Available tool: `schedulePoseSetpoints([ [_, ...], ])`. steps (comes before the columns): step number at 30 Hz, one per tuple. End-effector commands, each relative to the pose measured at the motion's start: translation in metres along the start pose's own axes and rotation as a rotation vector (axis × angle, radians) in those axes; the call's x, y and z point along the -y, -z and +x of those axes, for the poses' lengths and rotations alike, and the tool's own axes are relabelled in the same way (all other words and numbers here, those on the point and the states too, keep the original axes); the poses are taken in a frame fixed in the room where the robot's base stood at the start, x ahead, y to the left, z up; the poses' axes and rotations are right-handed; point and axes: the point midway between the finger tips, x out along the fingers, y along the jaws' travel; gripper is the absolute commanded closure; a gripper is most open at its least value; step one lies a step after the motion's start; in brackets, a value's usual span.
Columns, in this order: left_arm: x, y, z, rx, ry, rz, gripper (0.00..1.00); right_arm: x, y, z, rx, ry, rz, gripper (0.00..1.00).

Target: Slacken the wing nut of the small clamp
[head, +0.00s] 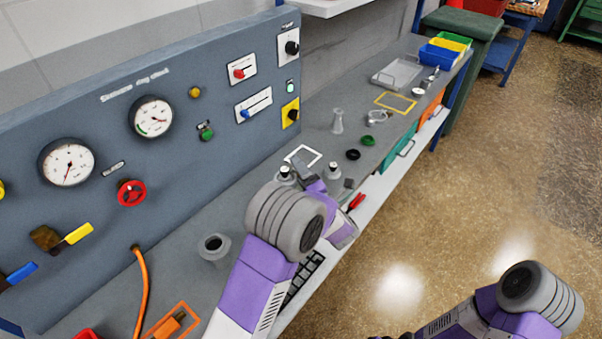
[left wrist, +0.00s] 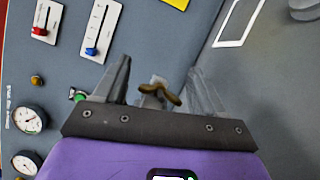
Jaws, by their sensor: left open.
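In the left wrist view a brass-coloured wing nut (left wrist: 172,95) on the small clamp (left wrist: 150,101) shows between the two fingers of my left gripper (left wrist: 160,66). The fingers stand apart on either side of it, and I cannot tell whether either touches it. The gripper's palm hides the lower part of the clamp. In the head view my left gripper (head: 324,176) is low over the bench beside a grey fitting with a dark top (head: 333,171). My wrist covers that area, so I cannot make out the wing nut there. My right gripper is out of the picture.
The blue-grey control panel (head: 222,110) with gauges and knobs rises left of the bench. A grey flanged cup (head: 214,246), a metal ring clamp (head: 377,117) and black and green rings (head: 353,154) stand on the bench. The floor to the right is clear.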

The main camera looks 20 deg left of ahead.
Motion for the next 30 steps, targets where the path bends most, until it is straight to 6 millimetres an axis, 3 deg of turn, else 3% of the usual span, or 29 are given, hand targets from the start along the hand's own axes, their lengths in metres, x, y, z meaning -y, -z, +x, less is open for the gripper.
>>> schedulePoseSetpoints([
  [2, -0.0001, -0.0001, -0.0002, 0.0, 0.0, 0.0, 0.3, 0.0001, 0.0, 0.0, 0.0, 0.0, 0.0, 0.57],
  [13, -0.0001, -0.0002, -0.0005, 0.0, 0.0, -0.001, 0.85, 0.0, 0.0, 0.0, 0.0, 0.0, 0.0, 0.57],
  [30, -0.0004, -0.0002, -0.0005, 0.0, -0.001, -0.001, 0.85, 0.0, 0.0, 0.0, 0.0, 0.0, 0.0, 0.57],
])
